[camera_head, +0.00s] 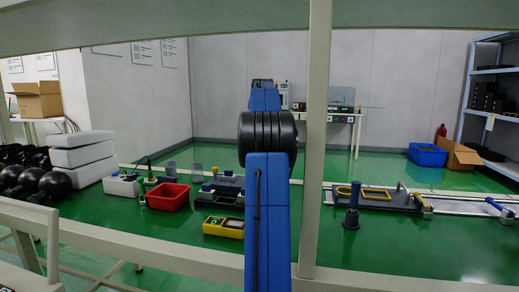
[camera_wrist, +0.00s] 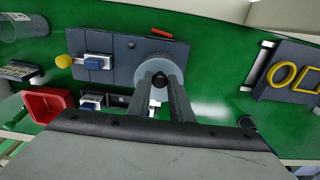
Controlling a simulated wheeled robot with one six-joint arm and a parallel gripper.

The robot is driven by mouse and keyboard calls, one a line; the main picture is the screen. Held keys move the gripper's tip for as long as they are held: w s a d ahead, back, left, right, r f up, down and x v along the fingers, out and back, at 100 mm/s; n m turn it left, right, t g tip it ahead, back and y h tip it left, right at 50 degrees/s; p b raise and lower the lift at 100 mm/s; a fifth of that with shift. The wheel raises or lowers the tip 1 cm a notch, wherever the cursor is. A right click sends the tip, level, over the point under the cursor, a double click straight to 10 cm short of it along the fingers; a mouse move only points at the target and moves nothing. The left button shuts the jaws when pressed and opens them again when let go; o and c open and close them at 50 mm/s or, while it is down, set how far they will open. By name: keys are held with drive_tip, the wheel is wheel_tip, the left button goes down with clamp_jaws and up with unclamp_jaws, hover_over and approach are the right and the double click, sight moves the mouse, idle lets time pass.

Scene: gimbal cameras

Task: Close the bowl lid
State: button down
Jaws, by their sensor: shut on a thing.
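In the wrist view my gripper (camera_wrist: 161,78) points down at a round light-grey piece (camera_wrist: 156,61), which looks like the bowl lid. Its two fingers are close together and shut on part of this piece; the gripped part is mostly hidden by the fingertips. The round piece is at the right end of a dark grey plate (camera_wrist: 125,48). I cannot tell whether a bowl is beneath it. In the head view my blue arm covers the middle, and neither my gripper nor the round piece shows.
A red bin (camera_head: 167,196) and a yellow tray (camera_head: 223,228) lie left of my arm. A dark post (camera_head: 352,218) and a plate with yellow rings (camera_head: 385,201) are to the right. A pale upright (camera_head: 317,130) and a beam frame the view. Green floor is clear at the right front.

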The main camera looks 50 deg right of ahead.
drive_tip(key=shift+w+d+f+y, duration=0.2)
drive_tip(key=shift+f+y, duration=0.1)
drive_tip(key=shift+y, duration=0.1)
drive_tip(key=shift+s, duration=0.1)
drive_tip(key=c, duration=1.6)
unclamp_jaws()
drive_tip(key=shift+f, duration=0.1)
drive_tip(key=r, duration=0.5)
drive_tip(key=d+r, duration=0.1)
drive_tip(key=r, duration=0.1)
drive_tip(key=shift+w+r, duration=0.2)
drive_tip(key=shift+r, duration=0.05)
drive_tip(key=shift+a, duration=0.1)
